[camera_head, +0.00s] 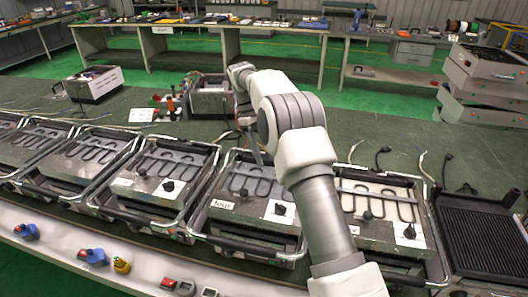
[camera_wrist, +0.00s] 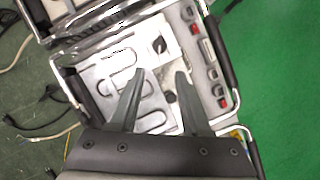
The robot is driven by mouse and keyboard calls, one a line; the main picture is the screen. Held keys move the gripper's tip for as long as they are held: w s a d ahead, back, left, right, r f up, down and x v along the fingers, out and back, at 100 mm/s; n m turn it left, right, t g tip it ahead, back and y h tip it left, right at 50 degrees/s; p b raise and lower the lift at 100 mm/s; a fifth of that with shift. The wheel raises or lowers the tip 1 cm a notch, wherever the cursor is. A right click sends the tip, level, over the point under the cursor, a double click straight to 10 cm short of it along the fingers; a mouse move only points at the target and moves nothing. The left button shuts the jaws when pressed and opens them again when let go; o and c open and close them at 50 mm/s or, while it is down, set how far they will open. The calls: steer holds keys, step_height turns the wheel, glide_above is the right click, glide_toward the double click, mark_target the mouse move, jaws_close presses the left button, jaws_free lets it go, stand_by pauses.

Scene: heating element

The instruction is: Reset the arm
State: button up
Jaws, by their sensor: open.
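My arm (camera_head: 292,125) reaches up and forward over the row of heating-element units. In the wrist view my gripper (camera_wrist: 160,76) is open, its two dark fingers apart with nothing between them. The fingers show in front of a grey unit with a looped heating element (camera_wrist: 120,82) and a dark knob. In the head view the gripper end is small and partly hidden by the arm, so its fingers are hard to make out.
Blue and yellow parts (camera_head: 92,256) lie on the pale front ledge. A black ribbed grill (camera_head: 482,240) stands at the right, with stacked grey boxes (camera_head: 485,85) behind. Loose cables (camera_head: 383,155) lie behind the units. Green floor (camera_head: 280,47) and workbenches lie beyond.

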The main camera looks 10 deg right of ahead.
steer(key=shift+r, duration=0.15)
steer(key=s+d+r+m+t+y, duration=0.1)
steer(key=s+d+r+m+t, duration=0.1)
steer(key=s+r, duration=0.6)
steer(key=s+d+r+m+t+y, duration=0.1)
steer(key=s+r+t, duration=0.1)
steer(key=s+r, duration=0.6)
steer(key=s+d+f+m+t, duration=0.1)
steer(key=s+m+t, duration=0.3)
steer(key=s, duration=1.5)
steer(key=shift+f+m+t+y, duration=0.3)
steer(key=shift+f+t+y, duration=0.15)
steer(key=shift+f, duration=0.25)
steer(key=shift+s, duration=0.15)
